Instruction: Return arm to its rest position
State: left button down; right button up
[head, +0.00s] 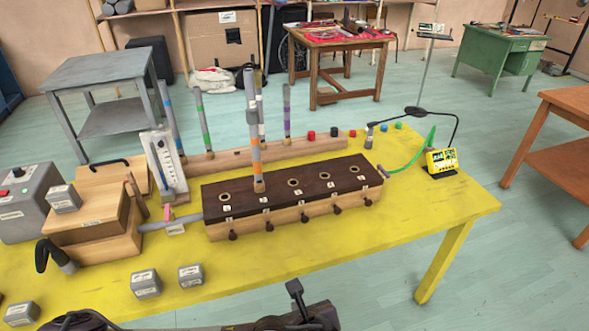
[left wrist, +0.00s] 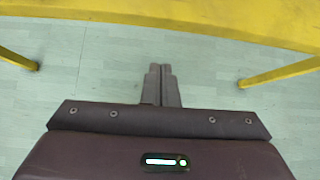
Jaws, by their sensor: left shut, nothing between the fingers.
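My left gripper (head: 294,288) is at the bottom of the head view, in front of the yellow table's near edge, with its arm coming in from the left. In the left wrist view its two dark fingers (left wrist: 160,72) are pressed together with nothing between them. They point towards the yellow table (left wrist: 190,18), with pale green floor behind them and a gap before the table edge. My right gripper is not in view.
The yellow table (head: 330,255) holds a dark-topped wooden block (head: 325,183) with several holes and one upright striped tube (head: 256,150). Small grey blocks (head: 146,284) lie near its front edge. A yellow device (head: 441,161) stands at the right. The table's front right is clear.

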pick_arm(q)
jog(key=w+a+f+n+g+h, duration=0.1)
jog(key=w+f+n+g, duration=0.15)
jog(key=f+n, duration=0.4)
jog(key=w+a+f+n+g+h, duration=0.1)
jog(key=w+f+n, duration=0.3)
jog(key=f, duration=0.5)
jog(key=s+a+f+n+g+h, duration=0.1)
jog(key=s+a+f+n, duration=0.25)
jog(key=f, duration=0.35)
jog(key=s+a+f+n+g, duration=0.15)
jog(key=a+f+n, duration=0.25)
jog(key=f, duration=0.4)
jog(key=s+a+f+n, duration=0.4)
jog(key=s+a+f, duration=0.1)
jog(key=s, duration=0.5)
jog(key=s+a+f+n+g, duration=0.1)
jog(key=s+a+f+n, duration=0.3)
jog(key=s, duration=0.7)
jog(key=s+a+f+n+g, duration=0.1)
jog(key=s+a+f+n, duration=0.2)
jog(key=s, duration=0.7)
notch_tip(320, 180, down, 4)
jog(key=a, duration=0.2)
jog(key=shift+s+a+n+y, duration=0.15)
jog(key=shift+a+n+y, duration=0.15)
jog(key=shift+n+y, duration=0.1)
